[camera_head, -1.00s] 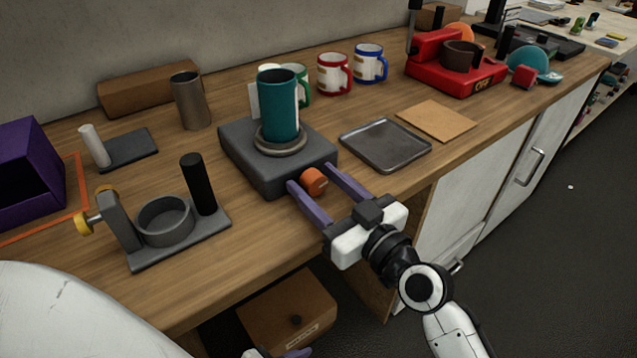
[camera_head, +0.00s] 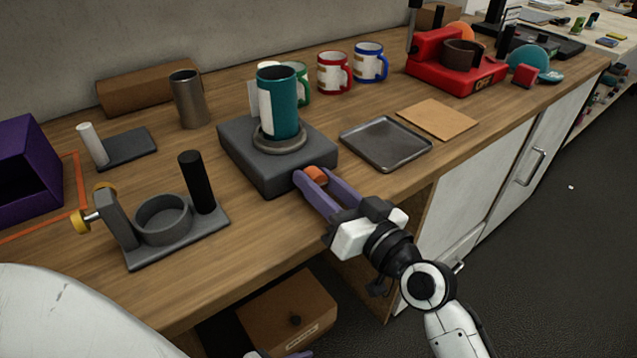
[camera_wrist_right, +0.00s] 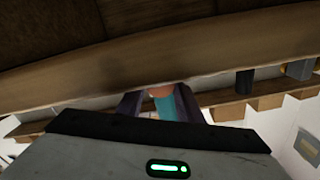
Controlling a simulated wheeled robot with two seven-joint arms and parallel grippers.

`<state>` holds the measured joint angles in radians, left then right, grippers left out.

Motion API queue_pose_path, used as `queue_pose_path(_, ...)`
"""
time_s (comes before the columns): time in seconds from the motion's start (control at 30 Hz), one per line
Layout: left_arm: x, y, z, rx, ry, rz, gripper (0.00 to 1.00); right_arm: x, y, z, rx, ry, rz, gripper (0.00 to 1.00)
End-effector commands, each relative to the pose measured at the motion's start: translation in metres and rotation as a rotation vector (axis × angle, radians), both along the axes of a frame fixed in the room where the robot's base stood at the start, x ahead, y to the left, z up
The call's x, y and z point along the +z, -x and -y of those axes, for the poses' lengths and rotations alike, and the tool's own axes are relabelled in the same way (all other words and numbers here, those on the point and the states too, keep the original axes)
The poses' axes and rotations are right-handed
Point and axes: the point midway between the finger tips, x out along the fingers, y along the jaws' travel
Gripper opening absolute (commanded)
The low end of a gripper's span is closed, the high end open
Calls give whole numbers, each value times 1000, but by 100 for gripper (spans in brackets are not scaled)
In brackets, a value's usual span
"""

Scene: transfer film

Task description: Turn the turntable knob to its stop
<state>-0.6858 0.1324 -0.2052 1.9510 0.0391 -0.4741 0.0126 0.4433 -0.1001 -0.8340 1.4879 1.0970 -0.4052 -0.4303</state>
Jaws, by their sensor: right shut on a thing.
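The turntable is a dark grey square base (camera_head: 262,172) with a round grey plate (camera_head: 280,147) on top. A teal cylinder (camera_head: 287,105) with a white patch on its left front stands upright on the plate. The orange knob (camera_head: 316,175) is on the base's front side. My right gripper (camera_head: 314,179) is shut on the knob, with one purple finger on each side. In the right wrist view the knob (camera_wrist_right: 161,91) shows between the fingers. Of my left gripper (camera_head: 290,354) only a purple bit shows at the bottom edge.
A grey metal tray (camera_head: 386,143) and a brown board (camera_head: 437,119) lie right of the turntable. A grey stand (camera_head: 163,240) with a black post is at left. Mugs (camera_head: 333,72) and a steel cup (camera_head: 189,100) stand behind. The wooden counter's front edge runs below the gripper.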

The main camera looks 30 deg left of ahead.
Motion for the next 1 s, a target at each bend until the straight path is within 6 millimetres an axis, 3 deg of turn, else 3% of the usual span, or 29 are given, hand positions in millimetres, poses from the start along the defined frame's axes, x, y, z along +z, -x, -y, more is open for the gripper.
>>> queue_pose_path(0.3,1,0,1,0,0,2,31,-1,0,0,-1,-5,-14,10)
queue_pose_path(0.33,1,0,1,1,1,2,31,-1,0,0,-1,-5,-14,38)
queue_pose_path(0.4,1,0,0,1,1,2,31,-1,0,0,-1,-4,-13,50)
queue_pose_path(0.43,1,0,1,1,1,2,31,-1,0,0,-1,-4,-13,51)
queue_pose_path(0.77,1,-1,0,2,2,3,31,-1,1,4,-1,-5,-12,51)
queue_pose_path(1.0,1,-1,0,4,2,4,31,-2,15,40,-2,-3,-12,51)
